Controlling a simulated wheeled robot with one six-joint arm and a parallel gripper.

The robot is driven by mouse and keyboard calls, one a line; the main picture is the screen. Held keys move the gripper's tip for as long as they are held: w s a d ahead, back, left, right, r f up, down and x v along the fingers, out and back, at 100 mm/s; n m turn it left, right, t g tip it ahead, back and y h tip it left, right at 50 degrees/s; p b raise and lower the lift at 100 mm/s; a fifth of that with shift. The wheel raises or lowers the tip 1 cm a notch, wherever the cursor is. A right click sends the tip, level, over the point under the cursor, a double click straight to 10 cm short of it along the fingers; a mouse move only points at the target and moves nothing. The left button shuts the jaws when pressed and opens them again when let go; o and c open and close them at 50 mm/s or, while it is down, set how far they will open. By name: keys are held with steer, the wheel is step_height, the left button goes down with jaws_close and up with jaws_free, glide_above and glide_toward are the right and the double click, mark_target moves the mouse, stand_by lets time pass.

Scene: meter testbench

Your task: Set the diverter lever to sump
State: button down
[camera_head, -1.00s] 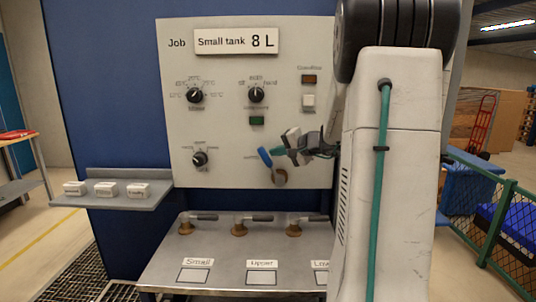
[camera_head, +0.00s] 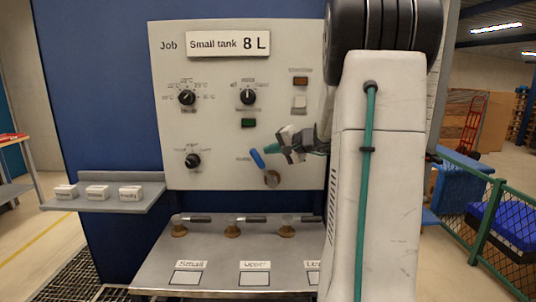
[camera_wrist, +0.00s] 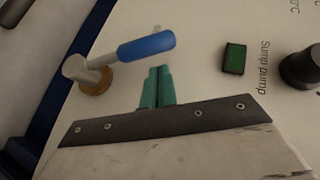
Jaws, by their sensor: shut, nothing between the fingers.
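The diverter lever (camera_head: 257,158) has a blue handle and sits on a round brass-coloured base low on the grey panel. In the head view its handle tilts up and to the left from the base. In the wrist view the blue handle (camera_wrist: 146,46) is large, with a metal hub at its left end. My gripper (camera_head: 274,147) has green fingers and is just right of the handle. In the wrist view its fingers (camera_wrist: 158,72) are together and empty, with the tips just below the handle. Whether they touch it I cannot tell. The label by the lever is too small to read.
The grey panel (camera_head: 215,75) carries several black knobs, a green button (camera_head: 248,122), and a "Small tank 8 L" sign (camera_head: 228,43). Below is a metal bench (camera_head: 222,257) with several valves. A shelf (camera_head: 150,195) with small labelled blocks is at left.

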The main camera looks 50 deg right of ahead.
steer(key=d+v, duration=0.1)
steer(key=v, duration=1)
steer(key=shift+d+r, duration=0.25)
steer(key=shift+r, duration=0.3)
steer(key=s+a+f+n+g+y, duration=0.1)
steer(key=s+a+f+g, duration=0.15)
steer(key=a, duration=0.45)
steer(key=s+a+f+n+g+y, duration=0.1)
steer(key=s+a+f+g, duration=0.2)
steer(key=a, duration=0.4)
steer(key=s+a+f+n+g+y, duration=0.1)
steer(key=a+f+g, duration=0.25)
steer(key=a, duration=0.35)
steer(key=s+a+n+g+h, duration=0.1)
steer(key=s+a+n+h, duration=0.1)
steer(key=s+a+n, duration=0.3)
steer(key=s+a+f+n+g+h, duration=0.1)
steer(key=s+a+n, duration=0.4)
steer(key=a, duration=0.9)
steer(key=shift+s+f+n+g+h, duration=0.3)
steer(key=shift+s+g+h, duration=0.4)
steer(key=shift+s, duration=0.45)
